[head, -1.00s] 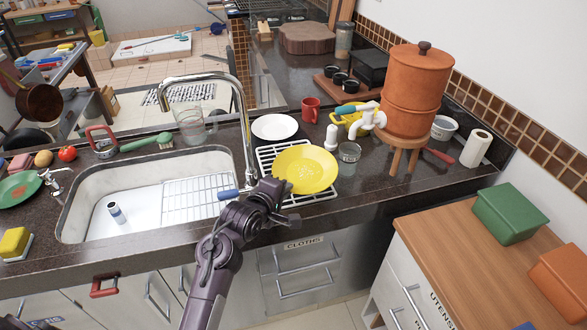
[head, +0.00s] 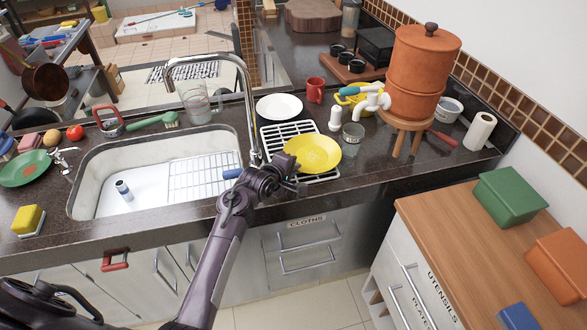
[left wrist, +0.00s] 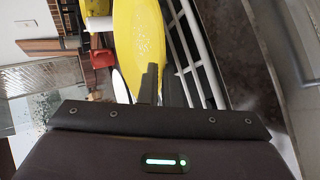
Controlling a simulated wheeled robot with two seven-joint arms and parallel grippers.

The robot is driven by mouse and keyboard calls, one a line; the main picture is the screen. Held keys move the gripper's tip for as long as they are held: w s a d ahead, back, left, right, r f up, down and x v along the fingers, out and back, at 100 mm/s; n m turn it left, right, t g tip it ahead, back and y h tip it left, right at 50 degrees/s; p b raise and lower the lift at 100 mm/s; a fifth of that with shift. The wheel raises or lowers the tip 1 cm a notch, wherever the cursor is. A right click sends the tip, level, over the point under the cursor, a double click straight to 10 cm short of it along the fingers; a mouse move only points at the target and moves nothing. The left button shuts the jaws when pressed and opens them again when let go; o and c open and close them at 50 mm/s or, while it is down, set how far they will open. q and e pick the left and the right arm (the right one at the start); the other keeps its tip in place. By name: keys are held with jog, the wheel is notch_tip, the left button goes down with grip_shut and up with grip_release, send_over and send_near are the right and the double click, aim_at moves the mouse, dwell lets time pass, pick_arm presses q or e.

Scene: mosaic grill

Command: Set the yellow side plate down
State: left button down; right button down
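The yellow side plate (head: 314,152) is at the white wire rack (head: 276,141) on the counter, right of the sink, covering the rack's front right part. My left gripper (head: 290,184) is at the plate's near left edge. In the left wrist view the yellow plate (left wrist: 140,35) reaches down to the two close-set fingers (left wrist: 161,88), which look shut on its rim. The rack's bars (left wrist: 190,45) lie close beside the plate. I cannot tell whether the plate touches the rack. My right gripper is not in view.
A white plate (head: 279,107) lies behind the rack. A glass (head: 352,137), a white shaker-like object (head: 335,118) and a red mug (head: 315,90) stand nearby. The tap (head: 250,110) rises left of the rack. A clay dispenser (head: 420,75) stands on a wooden stool to the right.

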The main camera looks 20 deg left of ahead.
pick_arm(q)
jog(key=shift+a+f, duration=0.1)
jog(key=shift+f, duration=0.3)
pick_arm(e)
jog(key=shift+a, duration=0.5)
pick_arm(q)
jog(key=shift+f, duration=0.1)
jog(key=c, duration=1.9)
grip_release()
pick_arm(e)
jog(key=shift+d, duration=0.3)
